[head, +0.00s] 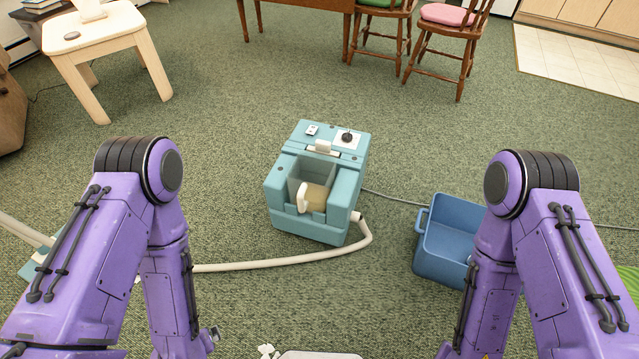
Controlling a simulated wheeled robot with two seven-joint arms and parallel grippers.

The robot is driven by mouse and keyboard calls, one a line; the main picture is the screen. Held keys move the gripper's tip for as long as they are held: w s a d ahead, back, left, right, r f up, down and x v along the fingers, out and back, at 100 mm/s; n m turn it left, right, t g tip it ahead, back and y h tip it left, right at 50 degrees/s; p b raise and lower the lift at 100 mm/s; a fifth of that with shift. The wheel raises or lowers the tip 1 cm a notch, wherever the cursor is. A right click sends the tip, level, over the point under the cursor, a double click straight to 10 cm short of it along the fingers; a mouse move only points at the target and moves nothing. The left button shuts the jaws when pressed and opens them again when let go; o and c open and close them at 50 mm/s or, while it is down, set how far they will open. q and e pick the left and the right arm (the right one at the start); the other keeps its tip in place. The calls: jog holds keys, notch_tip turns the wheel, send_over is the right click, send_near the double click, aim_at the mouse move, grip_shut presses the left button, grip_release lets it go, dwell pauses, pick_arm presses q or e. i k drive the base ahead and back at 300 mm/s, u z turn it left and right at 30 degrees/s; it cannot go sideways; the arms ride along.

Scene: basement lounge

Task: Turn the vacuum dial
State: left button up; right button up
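The vacuum (283,215) is a teal box-shaped machine standing upright on the carpet in the middle of the head view. Its dial (347,137) is a small black knob on a white plate (349,144) at the right of its top. A small white switch plate (312,130) is to the left of the dial. A clear tank with a cream part (314,195) sits in its front. Both my purple arms reach down at the left and right, apart from the vacuum.
A cream hose (275,264) curves from the vacuum's right side to the left across the floor. A blue bin (440,250) stands at right, partly behind my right arm. A cord (390,196) runs right. A cream stool (100,38) and wooden chairs (445,45) stand farther back.

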aim_at(346, 137)
jog(key=u, duration=1.6)
jog(key=i, duration=1.85)
jog(key=z, duration=3.45)
